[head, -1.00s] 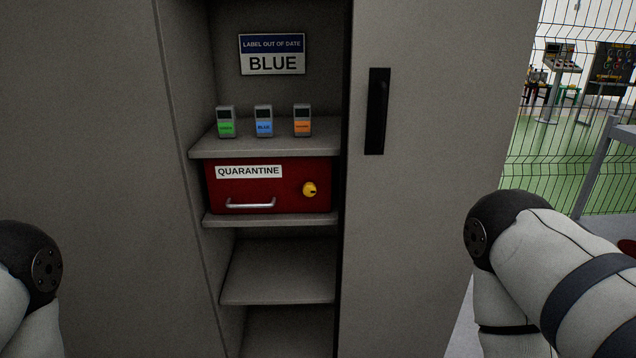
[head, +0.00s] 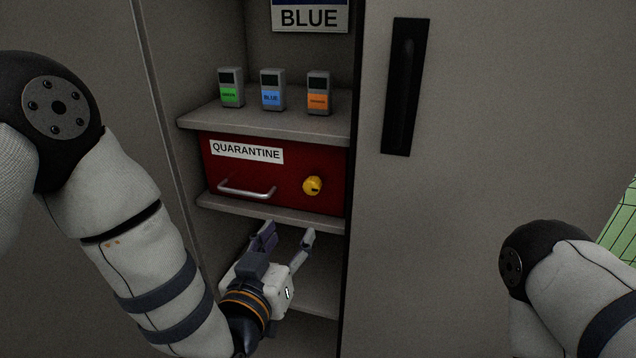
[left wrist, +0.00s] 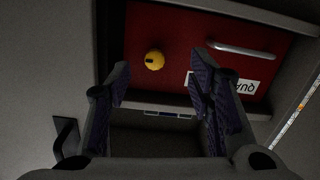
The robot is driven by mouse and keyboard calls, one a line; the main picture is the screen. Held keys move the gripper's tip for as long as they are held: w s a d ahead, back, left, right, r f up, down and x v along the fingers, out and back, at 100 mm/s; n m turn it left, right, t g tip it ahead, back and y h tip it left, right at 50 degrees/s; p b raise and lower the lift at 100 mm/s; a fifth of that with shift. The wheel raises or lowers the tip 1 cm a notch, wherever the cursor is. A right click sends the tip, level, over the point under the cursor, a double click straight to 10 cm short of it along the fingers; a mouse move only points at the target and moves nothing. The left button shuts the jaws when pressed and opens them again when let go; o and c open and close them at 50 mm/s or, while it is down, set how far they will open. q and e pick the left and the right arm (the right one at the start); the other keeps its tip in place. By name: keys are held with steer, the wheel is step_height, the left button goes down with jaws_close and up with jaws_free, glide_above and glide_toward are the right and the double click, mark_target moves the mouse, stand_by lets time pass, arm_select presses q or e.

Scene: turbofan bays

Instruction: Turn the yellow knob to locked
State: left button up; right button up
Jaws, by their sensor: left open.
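The yellow knob (head: 312,186) sits at the right of the front of the red box marked QUARANTINE (head: 225,177), which stands on a cabinet shelf. A small dark mark shows on the knob's face. The knob also shows in the left wrist view (left wrist: 154,60), upper middle, beyond the fingers. My left gripper (head: 286,236) is open and empty, in front of and below the box, apart from the knob. In the left wrist view its two fingers (left wrist: 160,82) stand wide apart. My right arm shows at the lower right, but its gripper is outside the view.
A silver handle (head: 247,191) sticks out of the box front left of the knob. Several shelves run across; the upper shelf (head: 285,124) bears green, blue and orange labelled devices (head: 272,90). The closed grey panel with a black handle (head: 403,87) stands right.

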mark_target(310, 188)
arm_select(q)
steer(key=shift+t, duration=0.5)
steer(key=x, duration=0.4)
steer(key=r+b+x, duration=0.1)
steer(key=x, duration=0.3)
steer(key=r+x, duration=0.1)
steer(key=x, duration=0.3)
steer(key=shift+w+d+r, duration=0.1)
steer(key=shift+d+r, duration=0.05)
steer(key=shift+d, duration=0.2)
steer(key=shift+w+d+r, duration=0.1)
steer(key=shift+w, duration=0.25)
arm_select(e)
steer(key=shift+s+f+g, duration=0.3)
steer(key=shift+s+f, duration=0.6)
steer(key=shift+f, duration=0.05)
arm_select(q)
steer(key=shift+c, duration=0.3)
jaws_close()
